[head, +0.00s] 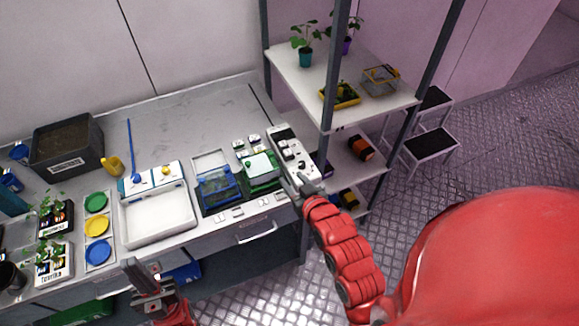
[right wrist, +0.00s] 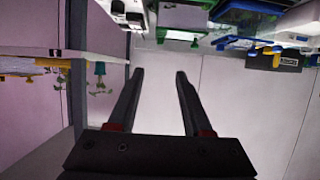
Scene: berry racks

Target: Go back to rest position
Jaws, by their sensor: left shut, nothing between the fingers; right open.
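My left gripper (head: 146,277) is shut and empty at the bottom left of the head view, in front of the workbench's front edge. My right gripper (head: 299,184) is in front of the right end of the workbench, near the white panel with small parts (head: 281,139). In the right wrist view the fingers of my right gripper (right wrist: 160,74) are apart with nothing between them. That view looks tilted over, with the bench items along its top edge.
The workbench (head: 190,111) carries a white tray (head: 127,229), a blue box (head: 215,192), a green box (head: 262,172), a dark bin (head: 66,146) and coloured discs (head: 97,225). A metal rack (head: 284,72) with plants stands right of the bench. Step stools (head: 431,144) stand beyond it.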

